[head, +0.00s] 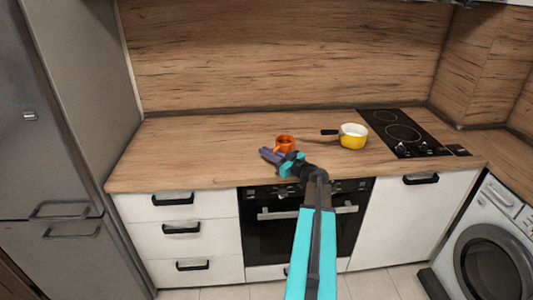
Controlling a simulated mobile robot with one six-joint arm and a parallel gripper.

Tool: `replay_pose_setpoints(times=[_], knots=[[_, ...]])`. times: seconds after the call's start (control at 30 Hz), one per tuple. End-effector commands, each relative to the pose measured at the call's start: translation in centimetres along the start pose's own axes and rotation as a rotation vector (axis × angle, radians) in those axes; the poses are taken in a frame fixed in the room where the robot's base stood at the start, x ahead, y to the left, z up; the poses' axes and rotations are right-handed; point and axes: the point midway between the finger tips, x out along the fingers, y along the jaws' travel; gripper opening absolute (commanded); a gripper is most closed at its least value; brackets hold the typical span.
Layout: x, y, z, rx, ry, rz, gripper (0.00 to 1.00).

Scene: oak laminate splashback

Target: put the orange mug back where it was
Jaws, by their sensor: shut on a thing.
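The orange mug (285,142) is upright over the front middle part of the wooden counter (200,145), left of the yellow pot. My gripper (276,154) is at the near side of the mug, its purple fingers pointing left. It is shut on the mug; the grip itself is partly hidden by the fingers and wrist. I cannot tell whether the mug's base touches the counter.
A yellow pot (353,138) stands right of the mug, its dark handle (330,132) pointing left towards it. A black hob (405,134) lies farther right. The counter's left side is clear. A fridge (45,130) bounds the left, the splashback (280,55) the back.

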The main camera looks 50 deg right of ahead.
Motion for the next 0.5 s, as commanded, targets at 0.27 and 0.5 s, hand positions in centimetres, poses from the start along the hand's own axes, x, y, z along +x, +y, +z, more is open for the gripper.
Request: replay_pose_setpoints(times=[0.27,0.5], knots=[[-0.01,-0.02,0.38,-0.001,0.001,0.000,0.00],[-0.01,0.00,0.64,0.000,0.001,0.000,0.00]])
